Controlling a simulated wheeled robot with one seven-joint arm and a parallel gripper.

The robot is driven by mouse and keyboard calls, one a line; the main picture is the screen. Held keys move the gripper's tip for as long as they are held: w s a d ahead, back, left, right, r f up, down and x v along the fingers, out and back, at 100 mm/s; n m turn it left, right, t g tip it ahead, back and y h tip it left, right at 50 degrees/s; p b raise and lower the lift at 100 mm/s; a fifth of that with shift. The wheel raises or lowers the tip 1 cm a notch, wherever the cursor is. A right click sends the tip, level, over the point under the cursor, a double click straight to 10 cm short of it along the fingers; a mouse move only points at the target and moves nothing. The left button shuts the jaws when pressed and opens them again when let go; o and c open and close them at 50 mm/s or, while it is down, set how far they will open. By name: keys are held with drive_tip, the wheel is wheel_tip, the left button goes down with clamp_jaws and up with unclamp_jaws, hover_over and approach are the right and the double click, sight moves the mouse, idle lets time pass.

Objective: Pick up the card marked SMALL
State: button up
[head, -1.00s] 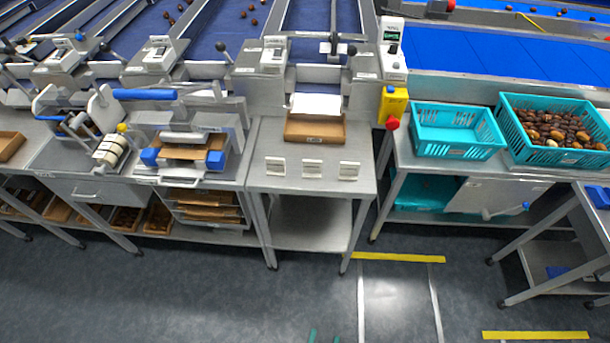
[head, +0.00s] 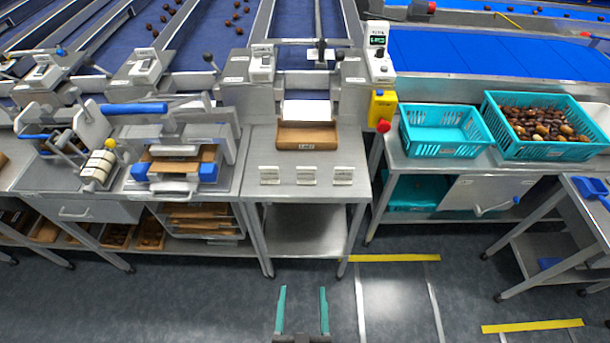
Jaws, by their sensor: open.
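Three small whitish cards stand in a row on the front of a steel table (head: 315,210): a left card (head: 269,175), a middle card (head: 306,175) and a right card (head: 343,175). Their markings are too small to read, so I cannot tell which is SMALL. My gripper (head: 303,292) shows at the bottom of the head view, with two teal fingers spread wide apart. It is open and empty, over the floor in front of the table, apart from the cards.
A brown box (head: 307,136) sits behind the cards under a white chute. A press station (head: 178,165) stands to the left. An empty teal crate (head: 445,150) and a date-filled teal crate (head: 505,155) stand to the right. The floor before the table is clear.

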drive_tip(key=w+r, duration=0.2)
drive_tip(key=w, duration=1.3)
drive_tip(key=g, duration=0.1)
approach(305, 174)
drive_tip(key=x, duration=0.9)
drive_tip(key=shift+s, duration=0.1)
drive_tip(key=shift+d+x, duration=0.2)
drive_tip(key=shift+x, duration=2.55)
drive_tip(key=c, duration=1.1)
